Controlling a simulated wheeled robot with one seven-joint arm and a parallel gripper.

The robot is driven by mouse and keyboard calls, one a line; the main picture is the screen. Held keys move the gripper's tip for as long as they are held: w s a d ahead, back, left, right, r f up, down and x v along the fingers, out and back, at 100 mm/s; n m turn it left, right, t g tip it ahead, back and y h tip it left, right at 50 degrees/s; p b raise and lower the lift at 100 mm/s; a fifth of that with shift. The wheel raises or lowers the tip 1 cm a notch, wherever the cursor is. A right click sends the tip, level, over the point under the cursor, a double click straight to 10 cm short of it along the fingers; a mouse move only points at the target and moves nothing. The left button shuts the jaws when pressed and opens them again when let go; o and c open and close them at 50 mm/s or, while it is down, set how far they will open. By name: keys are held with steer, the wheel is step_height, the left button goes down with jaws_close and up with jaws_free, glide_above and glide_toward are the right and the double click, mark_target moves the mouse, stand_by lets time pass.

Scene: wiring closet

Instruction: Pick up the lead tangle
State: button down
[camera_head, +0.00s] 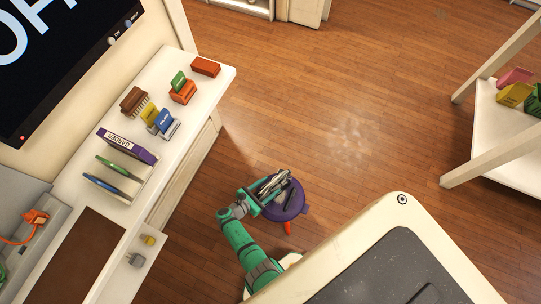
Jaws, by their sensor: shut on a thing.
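My gripper (271,190), at the end of my green arm, is low in the middle of the picture, in front of the white worktop. It is shut on a small grey and dark bundle, which I take to be the lead tangle (287,198). The bundle is small and partly hidden by the fingers, so its strands cannot be told apart. A round purple thing (296,210) shows directly beneath the gripper, with a small orange-red piece (287,228) at its lower edge. I cannot tell whether the bundle touches the purple thing.
The white worktop (215,82) on the left bears several coloured blocks, a purple box (127,147) and a rack of upright plates. An orange plug with a cord (36,217) is at far left. A white shelf unit (490,125) stands right. The wooden floor (345,110) between is clear.

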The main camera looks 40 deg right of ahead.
steer(key=shift+r, duration=0.15)
steer(key=shift+r, duration=0.6)
steer(key=d+r, duration=0.1)
steer(key=r, duration=0.1)
steer(key=d+r, duration=0.2)
steer(key=r, duration=0.1)
steer(key=d+r, duration=0.1)
steer(key=r, duration=0.1)
steer(key=shift+d+r, duration=0.15)
steer(key=shift+d, duration=0.25)
steer(key=d+r, duration=0.4)
steer(key=d, duration=0.5)
steer(key=w+a+n+t+y, duration=0.4)
steer(key=w+a+n+t, duration=0.5)
steer(key=a, duration=0.6)
steer(key=w+a+r+n+t+y, duration=0.1)
steer(key=w+a+r+n+y, duration=0.1)
steer(key=a, duration=0.8)
steer(key=w+a+r+n+t+y, duration=0.1)
steer(key=w+a+r+n+y, duration=0.1)
steer(key=a+r+n+y, duration=0.3)
steer(key=a+y, duration=0.2)
steer(key=a, duration=0.2)
steer(key=shift+a+r+t, duration=0.25)
steer(key=shift+a+t, duration=0.1)
steer(key=shift+t, duration=0.05)
steer(key=shift+w+d, duration=0.1)
steer(key=shift+w, duration=0.05)
